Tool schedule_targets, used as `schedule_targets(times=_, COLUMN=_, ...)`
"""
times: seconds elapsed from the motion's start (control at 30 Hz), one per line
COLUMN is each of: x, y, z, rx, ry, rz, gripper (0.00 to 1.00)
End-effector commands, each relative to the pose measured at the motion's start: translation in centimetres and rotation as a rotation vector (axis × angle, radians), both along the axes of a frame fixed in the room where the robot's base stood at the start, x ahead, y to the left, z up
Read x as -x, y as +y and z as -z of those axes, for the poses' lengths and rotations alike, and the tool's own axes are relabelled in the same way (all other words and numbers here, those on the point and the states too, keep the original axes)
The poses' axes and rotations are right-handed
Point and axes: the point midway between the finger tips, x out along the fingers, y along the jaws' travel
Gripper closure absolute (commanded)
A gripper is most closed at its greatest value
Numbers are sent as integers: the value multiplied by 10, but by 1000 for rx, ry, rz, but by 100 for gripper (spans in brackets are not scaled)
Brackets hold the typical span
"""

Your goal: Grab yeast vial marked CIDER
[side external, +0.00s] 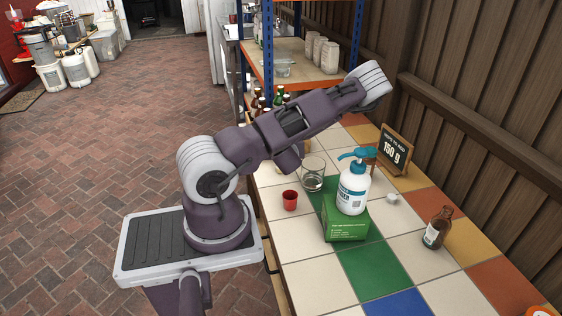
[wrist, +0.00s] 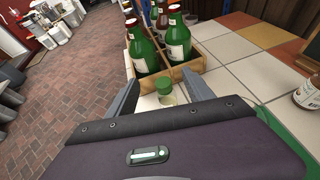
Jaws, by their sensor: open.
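In the wrist view a small clear vial with a green cap (wrist: 165,88) stands on the tiled counter, between and a little beyond my two fingers. Its label is not readable, so I cannot tell whether it is marked CIDER. My gripper (wrist: 160,78) is open, with one finger on each side of the vial in the picture. I cannot tell whether either finger touches it. In the side view the fingers and the vial are hidden behind my arm.
A wooden crate (wrist: 208,63) of green bottles (wrist: 177,40) stands just beyond the vial. In the side view a glass (side external: 313,174), a red cup (side external: 290,200), a pump bottle (side external: 352,190) on a green box (side external: 346,224), a brown bottle (side external: 437,229) and a sign (side external: 396,150) occupy the counter.

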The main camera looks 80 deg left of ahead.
Motion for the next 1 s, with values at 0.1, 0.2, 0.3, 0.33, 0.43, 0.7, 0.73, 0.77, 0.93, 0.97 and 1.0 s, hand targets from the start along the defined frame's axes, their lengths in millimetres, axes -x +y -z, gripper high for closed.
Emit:
schedule_targets(times=0.1, x=2, y=-1, z=41, rx=3, ry=4, rz=-3, gripper=40)
schedule_targets(times=0.2, x=1, y=0, z=71, rx=2, ry=2, rz=-1, gripper=40)
schedule_targets(times=0.3, x=0, y=1, z=87, rx=0, ry=-1, rz=-2, gripper=40)
schedule_targets(times=0.33, x=0, y=2, z=89, rx=-1, ry=-2, rz=-3, gripper=40)
schedule_targets(times=0.43, x=-2, y=13, z=94, rx=-1, ry=-4, rz=-5, gripper=40)
schedule_targets(times=0.7, x=-11, y=58, z=113, rx=-1, ry=-5, rz=-4, gripper=40)
schedule_targets(times=0.73, x=-13, y=62, z=114, rx=-1, ry=-5, rz=-3, gripper=40)
schedule_targets(times=0.77, x=-13, y=64, z=116, rx=0, ry=-4, rz=-3, gripper=40)
schedule_targets(times=0.93, x=-15, y=68, z=117, rx=0, ry=-1, rz=1, gripper=40)
schedule_targets(times=0.97, x=-15, y=68, z=117, rx=0, ry=-1, rz=1, gripper=40)
schedule_targets(times=1.0, x=-15, y=68, z=117, rx=0, ry=-1, rz=1, gripper=40)
